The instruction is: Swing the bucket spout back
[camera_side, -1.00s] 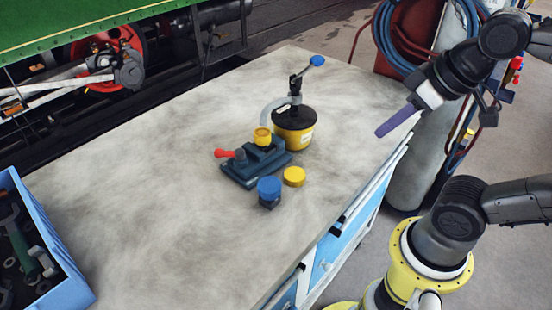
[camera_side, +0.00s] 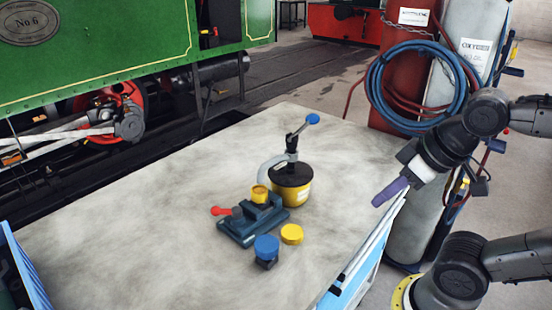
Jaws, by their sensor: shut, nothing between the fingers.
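The yellow bucket (camera_side: 290,196) with a black lid stands upright on the bench. A black pump with a blue-knobbed lever (camera_side: 302,130) rises from its lid. Its curved grey spout (camera_side: 269,164) reaches left from the pump and bends down. The spout's end shows just above or behind a yellow-topped cup (camera_side: 259,194) on the dark blue fixture; I cannot tell whether they touch. My gripper (camera_side: 378,202), with purple fingers, is shut and empty. It is at the bench's right edge, right of the bucket and apart from it.
The dark blue fixture (camera_side: 240,230) has a red handle (camera_side: 221,211). A blue-capped piece (camera_side: 266,248) and a yellow disc (camera_side: 291,234) lie in front. A blue crate (camera_side: 22,272) is at the left edge. Gas cylinders and a hose (camera_side: 377,87) stand behind my arm. The bench's left is clear.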

